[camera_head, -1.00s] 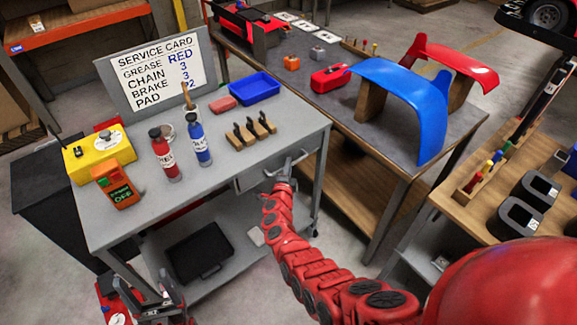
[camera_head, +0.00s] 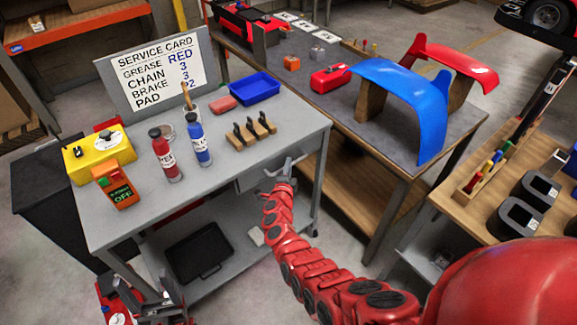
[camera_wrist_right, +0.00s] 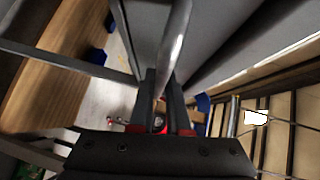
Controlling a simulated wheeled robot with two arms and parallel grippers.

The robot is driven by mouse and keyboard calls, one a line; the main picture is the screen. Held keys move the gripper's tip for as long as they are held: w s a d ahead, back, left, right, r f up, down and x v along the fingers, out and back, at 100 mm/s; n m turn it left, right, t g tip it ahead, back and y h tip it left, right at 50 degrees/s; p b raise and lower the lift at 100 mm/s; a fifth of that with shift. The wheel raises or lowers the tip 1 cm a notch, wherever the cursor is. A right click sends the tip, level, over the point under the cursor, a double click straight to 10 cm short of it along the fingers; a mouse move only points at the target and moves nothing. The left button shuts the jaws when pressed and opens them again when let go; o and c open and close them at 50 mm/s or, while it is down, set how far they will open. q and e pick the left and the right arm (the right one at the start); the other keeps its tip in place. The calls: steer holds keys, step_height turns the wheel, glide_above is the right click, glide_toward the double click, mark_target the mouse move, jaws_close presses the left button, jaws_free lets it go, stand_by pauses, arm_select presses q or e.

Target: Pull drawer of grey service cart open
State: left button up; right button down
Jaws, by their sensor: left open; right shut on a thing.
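The grey service cart (camera_head: 110,215) stands at left, with a grey drawer (camera_head: 250,178) under the right end of its top. The drawer's metal handle (camera_head: 270,172) sticks out from its front. My right gripper (camera_head: 284,172) is at this handle. In the right wrist view the handle bar (camera_wrist_right: 176,45) runs down between the fingers of my right gripper (camera_wrist_right: 166,95), which are shut on it. How far the drawer stands out is hard to tell. My left gripper (camera_head: 148,290) is open and empty, low at the cart's front left, partly cut off by the picture edge.
The cart top holds a red bottle (camera_head: 166,158), a blue bottle (camera_head: 197,142), a blue tray (camera_head: 253,88), a wooden block (camera_head: 251,133) and a yellow box (camera_head: 98,155). A black tray (camera_head: 200,252) lies on its lower shelf. A workbench (camera_head: 340,105) stands close on the right.

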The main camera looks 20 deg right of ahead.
steer(key=shift+s, duration=0.1)
steer(key=s+d+p, duration=0.1)
steer(key=s+d, duration=0.3)
steer(key=s, duration=0.6)
steer(key=s+d+p, duration=0.1)
steer(key=s+d, duration=0.3)
steer(key=s, duration=0.7)
steer(key=shift+s, duration=0.3)
steer(key=c, duration=0.9)
jaws_free()
